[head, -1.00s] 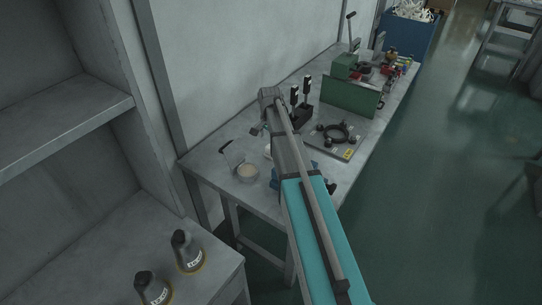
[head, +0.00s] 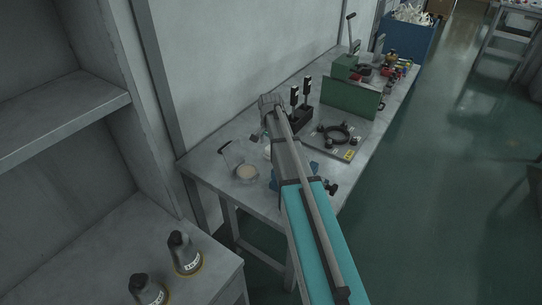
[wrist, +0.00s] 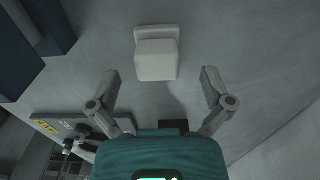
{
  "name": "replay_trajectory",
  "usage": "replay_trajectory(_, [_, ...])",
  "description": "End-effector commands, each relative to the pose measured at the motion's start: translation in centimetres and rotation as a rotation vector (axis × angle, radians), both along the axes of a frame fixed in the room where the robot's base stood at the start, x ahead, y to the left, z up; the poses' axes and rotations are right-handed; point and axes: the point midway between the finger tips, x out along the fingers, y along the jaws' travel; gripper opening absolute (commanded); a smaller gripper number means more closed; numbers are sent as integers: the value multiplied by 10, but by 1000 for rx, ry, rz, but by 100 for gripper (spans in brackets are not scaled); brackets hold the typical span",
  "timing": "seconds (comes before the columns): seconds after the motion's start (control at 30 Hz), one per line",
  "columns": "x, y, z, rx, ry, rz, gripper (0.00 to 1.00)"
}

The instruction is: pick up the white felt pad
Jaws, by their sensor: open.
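A white block-like piece, which looks like the white felt pad (wrist: 157,55), shows in the wrist view on the grey table top. My gripper (wrist: 160,76) is open, with one finger on each side of the near end of the pad. The fingers are apart from it, with bare table showing between. In the head view a small white patch (head: 267,152) beside my arm may be the pad. My arm hides most of that spot and the gripper there.
Blue parts show at the wrist view's upper left (wrist: 52,25). Table right of the pad is clear.

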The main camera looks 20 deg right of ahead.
Motion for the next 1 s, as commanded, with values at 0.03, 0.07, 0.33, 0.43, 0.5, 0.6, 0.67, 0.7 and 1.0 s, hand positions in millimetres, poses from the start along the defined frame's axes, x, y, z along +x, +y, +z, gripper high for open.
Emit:
replay_trajectory(0.03, [-1, 0, -8, 0, 0, 0, 100])
replay_trajectory(0.07, [-1, 0, -11, 0, 0, 0, 100])
replay_trajectory(0.33, [-2, 0, -29, 0, 0, 0, 100])
replay_trajectory(0.43, [-2, 0, -32, -1, -1, 0, 100])
replay_trajectory(0.5, [-1, 0, -33, 0, -1, 0, 100])
replay_trajectory(0.6, [-1, 0, -33, 0, -1, 0, 100])
replay_trajectory(0.67, [-1, 0, -32, 0, -1, 0, 100])
replay_trajectory(0.7, [-1, 0, -32, 0, -1, 0, 100])
replay_trajectory(1.0, [-1, 0, -32, -1, -1, 0, 100])
